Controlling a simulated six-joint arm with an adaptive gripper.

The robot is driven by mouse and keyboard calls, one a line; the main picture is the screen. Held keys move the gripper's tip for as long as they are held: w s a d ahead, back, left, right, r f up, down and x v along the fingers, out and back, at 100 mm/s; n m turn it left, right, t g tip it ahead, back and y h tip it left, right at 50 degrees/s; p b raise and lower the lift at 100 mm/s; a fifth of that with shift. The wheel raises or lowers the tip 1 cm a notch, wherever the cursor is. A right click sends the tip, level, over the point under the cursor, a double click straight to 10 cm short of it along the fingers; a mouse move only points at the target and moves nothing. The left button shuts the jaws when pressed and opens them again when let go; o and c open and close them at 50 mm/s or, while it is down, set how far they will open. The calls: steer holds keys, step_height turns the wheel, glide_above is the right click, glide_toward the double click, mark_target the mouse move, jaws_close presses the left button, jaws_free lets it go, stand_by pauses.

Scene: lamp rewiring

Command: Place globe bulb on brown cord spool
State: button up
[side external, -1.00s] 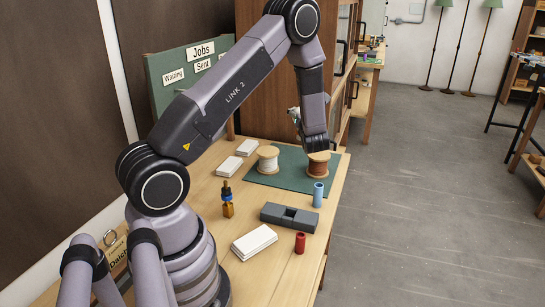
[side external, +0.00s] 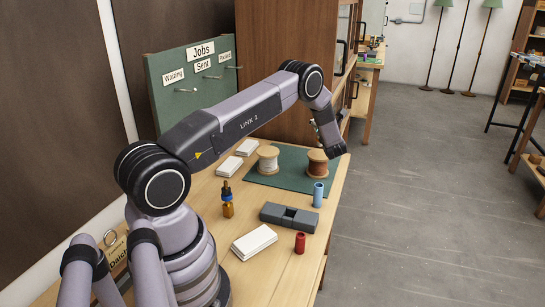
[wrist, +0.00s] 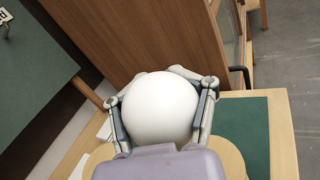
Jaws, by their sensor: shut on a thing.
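A round white globe bulb (wrist: 160,108) sits between the two fingers of my gripper (wrist: 160,92) in the wrist view, and the fingers are shut on it. In the side external view my gripper (side external: 316,126) is mostly behind my wrist, and I cannot make out the bulb there. The brown cord spool (side external: 317,165) stands upright on the green mat, with my wrist just above and to its right. A pale wooden disc (wrist: 230,158) shows below the bulb in the wrist view; I cannot tell which spool it belongs to.
A white cord spool (side external: 268,160) stands left of the brown one on the green mat (side external: 290,180). A blue cylinder (side external: 318,195), a dark grey block (side external: 289,217), a red cylinder (side external: 300,243) and a dropper bottle (side external: 227,200) stand nearer. A wooden cabinet (side external: 280,50) rises behind.

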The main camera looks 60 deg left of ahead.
steer(key=shift+f, duration=1.6)
steer(key=o, duration=1.4)
steer(key=shift+f, duration=0.1)
